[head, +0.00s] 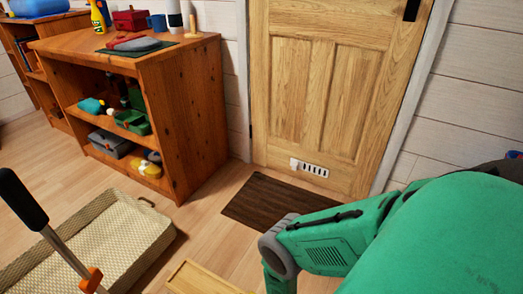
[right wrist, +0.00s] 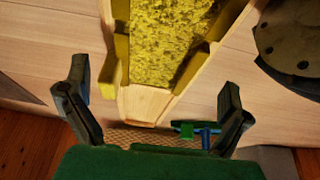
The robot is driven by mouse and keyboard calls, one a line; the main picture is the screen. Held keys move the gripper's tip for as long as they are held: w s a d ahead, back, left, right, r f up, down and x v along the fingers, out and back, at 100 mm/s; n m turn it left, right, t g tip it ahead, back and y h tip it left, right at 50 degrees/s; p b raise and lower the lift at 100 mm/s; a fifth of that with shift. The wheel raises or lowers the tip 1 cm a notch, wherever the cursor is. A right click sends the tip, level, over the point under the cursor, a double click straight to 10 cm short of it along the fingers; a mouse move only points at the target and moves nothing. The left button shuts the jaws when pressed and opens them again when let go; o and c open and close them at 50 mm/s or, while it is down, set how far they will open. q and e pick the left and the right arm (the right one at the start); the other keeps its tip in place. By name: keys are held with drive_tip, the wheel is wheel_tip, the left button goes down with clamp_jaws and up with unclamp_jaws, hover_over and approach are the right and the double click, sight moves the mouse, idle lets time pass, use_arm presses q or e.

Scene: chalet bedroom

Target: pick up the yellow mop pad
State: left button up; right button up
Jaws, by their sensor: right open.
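The yellow mop pad (right wrist: 172,45) shows in the right wrist view as a rough, mottled yellow surface. Darker yellow edges run along both sides, and it lies in or on a pale wooden piece (right wrist: 145,102). My right gripper (right wrist: 155,76) is open, its two dark fingers spread wide on either side of the wooden piece's near end. Nothing is between the fingertips that I can see to be gripped. In the head view my right arm comes in from the right and its gripper is out of sight. My left gripper is not in view.
In the head view a wooden shelf unit (head: 190,95) with several items stands at the left. A woven tray (head: 110,230) and a black-handled tool (head: 22,200) are at lower left. A pale wooden piece (head: 200,280) lies at bottom centre. A brown mat (head: 270,205) lies before the door (head: 330,90).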

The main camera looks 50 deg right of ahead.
drive_tip(key=b+x, duration=0.2)
drive_tip(key=x, duration=0.1)
drive_tip(key=b+x, duration=0.1)
drive_tip(key=shift+s+d+f, duration=0.1)
drive_tip(key=shift+f, duration=0.4)
drive_tip(key=shift+d+f, duration=0.1)
drive_tip(key=shift+f, duration=0.1)
drive_tip(key=shift+r, duration=0.15)
drive_tip(key=shift+c, duration=0.5)
drive_tip(key=shift+a+r, duration=0.1)
drive_tip(key=shift+a, duration=0.2)
drive_tip(key=c, duration=0.8)
drive_tip(key=shift+d, duration=0.1)
drive_tip(key=shift+d+r, duration=0.1)
drive_tip(key=shift+r, duration=0.15)
wheel_tip(320, 180, up, 9)
drive_tip(key=p, duration=0.6)
drive_tip(key=shift+r, duration=0.2)
